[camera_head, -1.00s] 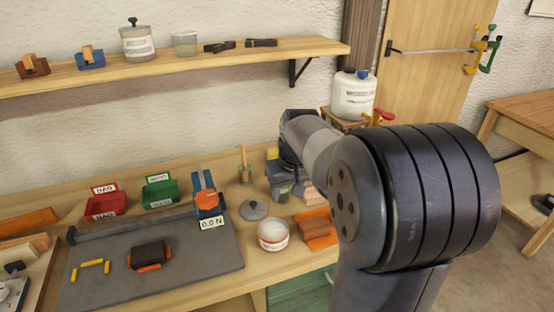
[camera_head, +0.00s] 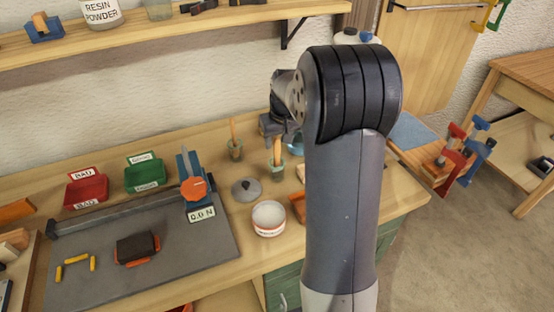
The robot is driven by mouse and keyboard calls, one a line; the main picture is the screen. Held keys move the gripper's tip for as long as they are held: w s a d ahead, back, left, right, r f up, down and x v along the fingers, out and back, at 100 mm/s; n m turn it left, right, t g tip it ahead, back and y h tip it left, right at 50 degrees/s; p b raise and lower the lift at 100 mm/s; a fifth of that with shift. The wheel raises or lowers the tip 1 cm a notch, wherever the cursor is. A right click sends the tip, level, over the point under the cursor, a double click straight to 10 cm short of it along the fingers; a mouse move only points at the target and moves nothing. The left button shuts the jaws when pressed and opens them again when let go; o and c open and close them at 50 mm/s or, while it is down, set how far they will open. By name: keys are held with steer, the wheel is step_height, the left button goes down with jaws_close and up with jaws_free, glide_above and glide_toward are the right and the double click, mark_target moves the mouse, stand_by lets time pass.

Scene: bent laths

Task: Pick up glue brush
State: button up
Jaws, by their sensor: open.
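Two small greenish jars with upright wooden handles stand on the bench. One handle (camera_head: 233,132) is in the back jar (camera_head: 236,153); a thicker handle (camera_head: 277,150) is in the nearer jar (camera_head: 277,170). I cannot tell which one is the glue brush, as any bristles are hidden in the jars. My gripper (camera_head: 276,127) is open, just above and behind the nearer jar in the picture. Its fingertips are small and partly hidden, so I cannot tell whether it touches anything.
An open white pot (camera_head: 269,219) and a grey lid (camera_head: 246,189) sit in front of the jars. Left are a clamp gauge (camera_head: 194,186), a green bin (camera_head: 147,175) and a red bin (camera_head: 87,189). A shelf (camera_head: 150,41) runs above.

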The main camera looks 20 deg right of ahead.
mark_target(276, 147)
steer(key=shift+p+x, duration=0.5)
steer(key=shift+x, duration=1.75)
steer(key=shift+c, duration=0.6)
jaws_close()
